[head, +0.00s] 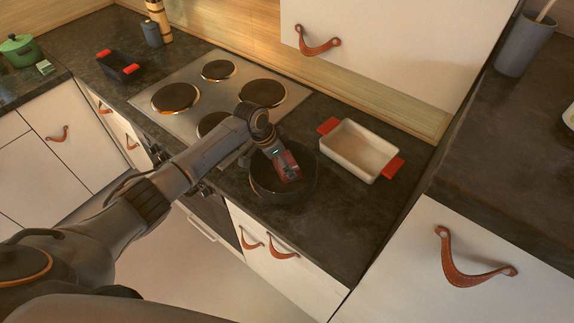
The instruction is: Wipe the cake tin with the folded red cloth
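The cake tin (257,187) is a dark, round, open tin on the dark worktop, just right of the hob. My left gripper (287,169) comes in from the left and points down into the tin. It is shut on the folded red cloth (291,160), a small red piece that shows between and beside the fingers. The cloth is inside the tin's outline, but I cannot tell whether it touches the tin's floor. The gripper hides part of the cloth and of the tin's far side. My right gripper is not in view.
A cream baking dish (357,151) with red handles stands right of the tin. The hob (205,75) is left, with a black dish (118,66) beyond it. A wall cabinet (385,40) hangs above the back. Worktop in front of the cream dish is clear.

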